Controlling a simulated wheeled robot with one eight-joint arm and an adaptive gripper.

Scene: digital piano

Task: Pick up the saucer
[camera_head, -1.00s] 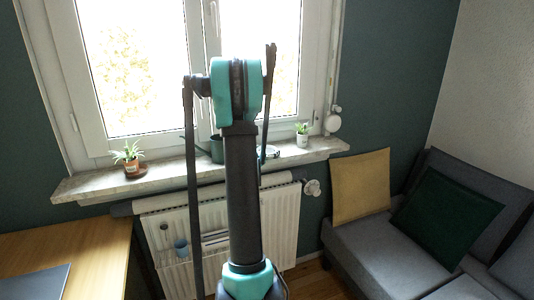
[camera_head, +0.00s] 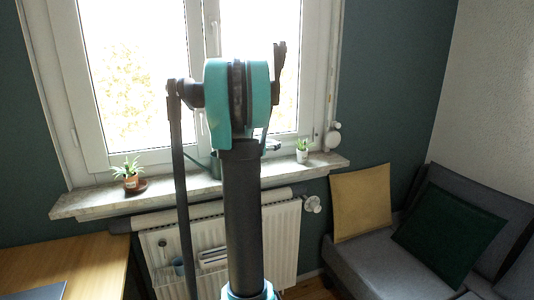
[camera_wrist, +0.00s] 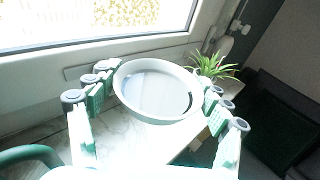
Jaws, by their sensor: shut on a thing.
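The saucer (camera_wrist: 158,100) is a round, pale, shallow dish with a raised rim, in the middle of the wrist view. My gripper (camera_wrist: 157,84) is shut on it, with fingers along its left and right sides. In the head view a small part of the saucer (camera_head: 274,144) shows just right of my arm, seemingly a little above the windowsill (camera_head: 90,203). My arm hides most of the gripper and saucer there.
A green plant (camera_wrist: 212,66) in a white pot (camera_head: 302,156) stands close to the right of the saucer. A dark green vessel (camera_head: 213,163) stands left of it on the sill. A potted plant (camera_head: 131,180) is further left. The window is behind.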

